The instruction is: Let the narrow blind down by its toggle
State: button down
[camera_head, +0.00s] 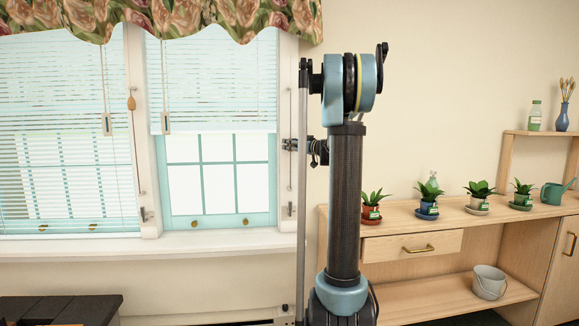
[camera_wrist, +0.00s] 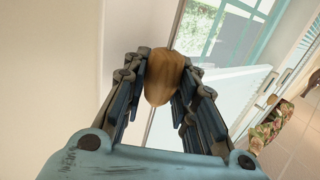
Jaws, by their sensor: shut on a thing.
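The narrow blind (camera_head: 215,90) is the right-hand one in the head view. It hangs partway, with its bottom edge level at about mid-window and bare panes below. My gripper (camera_head: 288,145) is at the right side of this window, partly hidden behind a thin grey pole. In the wrist view my gripper (camera_wrist: 162,85) is shut on a tan wooden toggle (camera_wrist: 163,72), with a finger on each side. A thin cord runs through the toggle. I cannot make out this toggle in the head view.
A wider blind (camera_head: 60,120) hangs lower on the left, with another wooden toggle (camera_head: 131,103) on a cord between the windows. Cleats sit low on the frames. A shelf unit (camera_head: 400,242) with several potted plants stands right. A dark top (camera_head: 60,310) is at lower left.

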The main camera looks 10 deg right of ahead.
notch_tip(320, 180, up, 19)
jog(key=shift+r, duration=0.1)
jog(key=shift+w+r, duration=0.1)
jog(key=shift+r, duration=0.15)
jog(key=c, duration=1.8)
grip_release()
jog(key=shift+o, duration=1.3)
jog(key=shift+d+r, duration=0.1)
jog(key=v, duration=1.2)
